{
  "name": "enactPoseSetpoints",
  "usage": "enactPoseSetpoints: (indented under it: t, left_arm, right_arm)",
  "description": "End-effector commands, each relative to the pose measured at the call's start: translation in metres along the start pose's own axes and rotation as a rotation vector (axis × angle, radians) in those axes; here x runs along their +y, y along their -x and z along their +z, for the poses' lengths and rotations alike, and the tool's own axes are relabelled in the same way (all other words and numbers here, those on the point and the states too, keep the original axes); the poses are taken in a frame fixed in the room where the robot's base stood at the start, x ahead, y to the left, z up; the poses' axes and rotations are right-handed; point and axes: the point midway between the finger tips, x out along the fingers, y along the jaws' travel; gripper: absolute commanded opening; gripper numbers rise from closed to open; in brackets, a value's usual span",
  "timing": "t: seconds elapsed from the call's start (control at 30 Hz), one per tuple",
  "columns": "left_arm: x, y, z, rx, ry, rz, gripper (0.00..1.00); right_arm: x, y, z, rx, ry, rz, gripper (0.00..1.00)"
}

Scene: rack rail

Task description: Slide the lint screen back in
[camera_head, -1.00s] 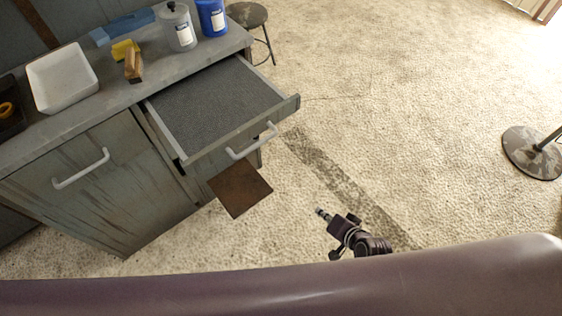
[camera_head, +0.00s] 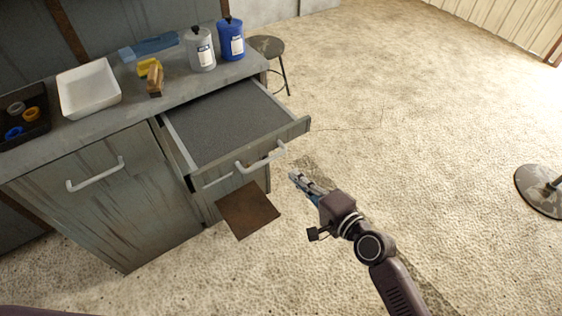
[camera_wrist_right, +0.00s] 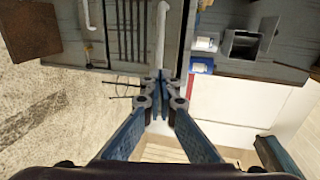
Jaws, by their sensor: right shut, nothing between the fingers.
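The pull-out with a grey, mesh-like bed, which I take for the lint screen (camera_head: 225,125), stands far out of the grey worn cabinet (camera_head: 120,205). A white bar handle (camera_head: 262,158) is on its front. My right gripper (camera_head: 296,177) is below and right of this handle, its fingers shut and empty. In the right wrist view the shut fingertips (camera_wrist_right: 161,78) point at the cabinet front, just below a white handle (camera_wrist_right: 161,35) in the picture. I cannot tell whether they touch it. My left gripper is out of view.
A brown square panel (camera_head: 247,210) juts out below the pull-out, left of my gripper. The countertop holds a white tray (camera_head: 88,92), a sponge, a brush and two bottles. A stool (camera_head: 267,46) stands behind. The carpet to the right is mostly clear.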

Motion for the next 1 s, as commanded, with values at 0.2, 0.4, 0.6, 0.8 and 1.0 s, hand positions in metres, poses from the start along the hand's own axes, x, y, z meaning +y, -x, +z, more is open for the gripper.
enactPoseSetpoints:
  t: [0.2, 0.4, 0.6, 0.8, 1.0]
  left_arm:
    - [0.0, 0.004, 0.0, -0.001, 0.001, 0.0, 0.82]
    - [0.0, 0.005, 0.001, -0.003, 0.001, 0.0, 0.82]
    - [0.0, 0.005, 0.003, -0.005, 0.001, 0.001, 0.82]
    - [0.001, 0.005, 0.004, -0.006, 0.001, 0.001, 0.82]
    - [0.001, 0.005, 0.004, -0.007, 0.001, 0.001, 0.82]
  right_arm:
    - [-0.001, -0.043, 0.0, 0.0, 0.001, -0.001, 0.0]
    - [0.0, -0.067, 0.0, 0.001, 0.001, 0.0, 0.0]
    - [0.001, -0.077, -0.001, 0.001, 0.002, 0.002, 0.0]
    - [0.001, -0.078, -0.001, 0.001, 0.002, 0.002, 0.0]
    - [0.001, -0.078, -0.001, 0.001, 0.002, 0.001, 0.0]
